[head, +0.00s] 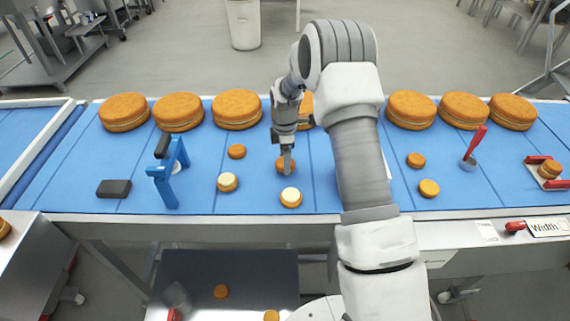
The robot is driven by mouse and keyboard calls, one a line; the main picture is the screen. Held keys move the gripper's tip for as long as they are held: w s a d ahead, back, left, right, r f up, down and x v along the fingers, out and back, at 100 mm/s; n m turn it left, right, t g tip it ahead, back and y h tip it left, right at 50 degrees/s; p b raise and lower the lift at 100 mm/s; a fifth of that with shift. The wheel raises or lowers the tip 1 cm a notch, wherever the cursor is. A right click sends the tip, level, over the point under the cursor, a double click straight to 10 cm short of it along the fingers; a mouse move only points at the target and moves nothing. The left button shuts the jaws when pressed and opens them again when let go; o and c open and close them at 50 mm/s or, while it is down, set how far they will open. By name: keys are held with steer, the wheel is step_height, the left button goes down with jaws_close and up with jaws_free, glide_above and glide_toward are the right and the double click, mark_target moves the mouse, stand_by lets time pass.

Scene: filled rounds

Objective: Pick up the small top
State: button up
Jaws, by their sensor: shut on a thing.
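My gripper (287,168) points down over the middle of the blue belt, shut on a small round orange-brown top (280,166). The near finger covers part of this top. I cannot tell whether it touches the belt or is slightly raised. Another small brown top (236,151) lies to its left. Two small rounds with pale cream upper faces lie closer to me, one at left (228,182) and one just below the gripper (291,197).
Large brown rounds (237,109) line the far side of the belt (120,190). A blue stand (168,175) and a dark block (114,188) are at left. Small rounds (428,188) and a red-handled tool (474,146) are at right. My arm hides part of the belt.

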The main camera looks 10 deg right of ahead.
step_height(320, 180, up, 2)
steer(key=s+d+r+b, duration=0.2)
steer(key=s+d+r, duration=0.5)
steer(key=s+d, duration=0.1)
steer(key=p, duration=0.1)
glide_above(291, 195)
steer(key=shift+w+f+b, duration=0.1)
steer(key=shift+f+b, duration=1.9)
steer(key=shift+f, duration=1.25)
steer(key=shift+f+b, duration=0.6)
steer(key=shift+f, duration=0.2)
steer(key=o, duration=0.8)
